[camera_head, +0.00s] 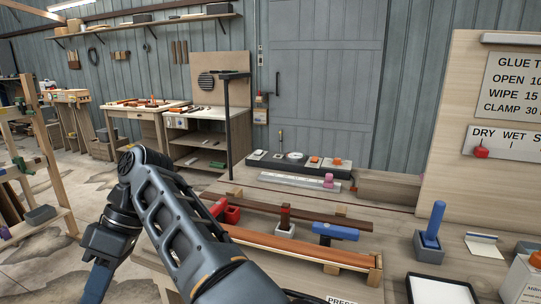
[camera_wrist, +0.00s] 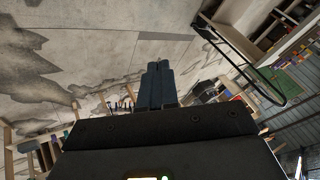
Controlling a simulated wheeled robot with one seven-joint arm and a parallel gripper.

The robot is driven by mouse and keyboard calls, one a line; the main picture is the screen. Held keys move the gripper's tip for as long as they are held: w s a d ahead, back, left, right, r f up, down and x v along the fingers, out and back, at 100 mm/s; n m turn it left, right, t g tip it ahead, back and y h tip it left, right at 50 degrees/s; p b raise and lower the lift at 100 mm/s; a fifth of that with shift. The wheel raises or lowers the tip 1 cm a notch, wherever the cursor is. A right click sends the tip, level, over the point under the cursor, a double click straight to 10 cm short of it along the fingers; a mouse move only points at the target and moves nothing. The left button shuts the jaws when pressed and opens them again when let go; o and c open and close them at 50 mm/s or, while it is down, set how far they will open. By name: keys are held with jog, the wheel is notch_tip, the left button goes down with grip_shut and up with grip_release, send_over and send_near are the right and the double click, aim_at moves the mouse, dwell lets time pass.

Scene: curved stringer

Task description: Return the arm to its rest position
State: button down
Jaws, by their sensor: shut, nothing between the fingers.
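My arm (camera_head: 185,225) reaches up from the bottom of the head view and bends at an elbow on the left. My gripper (camera_head: 97,282) hangs down past the wrist at the lower left, over the floor and apart from the workbench; its tips run out of that view. In the wrist view my gripper (camera_wrist: 158,68) has its two dark fingers side by side and touching, with nothing between them. The arm hides part of the bench's left side.
The workbench (camera_head: 400,262) at the right holds a long brown strip (camera_head: 290,247), a blue clamp (camera_head: 335,231), a red clamp (camera_head: 226,211) and a blue-handled tool (camera_head: 433,222). A wooden rack (camera_head: 45,150) stands at the far left. Cracked floor (camera_head: 85,178) lies open between.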

jog(key=s+d+f+m+t+y, duration=0.1)
jog(key=d+f+m+t+y, duration=0.3)
jog(key=f, duration=0.8)
jog(key=s+d+f+m+t+h, duration=0.1)
jog(key=d+f+m, duration=0.3)
jog(key=f, duration=0.8)
jog(key=s+d+f+m+t, duration=0.2)
jog(key=s+d+f+t, duration=0.15)
jog(key=d, duration=0.45)
jog(key=s+d+f+m+t, duration=0.25)
jog(key=s+d+f, duration=0.2)
jog(key=d, duration=0.25)
jog(key=s+d+r+m+t+h, duration=0.2)
jog(key=s+d+r+m+t, duration=0.1)
jog(key=s+d, duration=0.5)
jog(key=s+d+r+m+t+h, duration=0.25)
jog(key=s+d, duration=0.35)
jog(key=d, duration=0.4)
jog(key=s+d+r+t+h, duration=0.1)
jog(key=s+d+r, duration=0.1)
jog(key=r, duration=0.5)
jog(key=s+d+r+m+t, duration=0.1)
jog(key=s+d+r+t, duration=0.1)
jog(key=s+r, duration=0.3)
jog(key=s+d+r+m+t+h, duration=0.1)
jog(key=s+d+r, duration=0.3)
jog(key=r, duration=0.5)
jog(key=shift+s+d+h, duration=0.15)
jog(key=shift+d+h, duration=0.1)
jog(key=shift+h, duration=0.1)
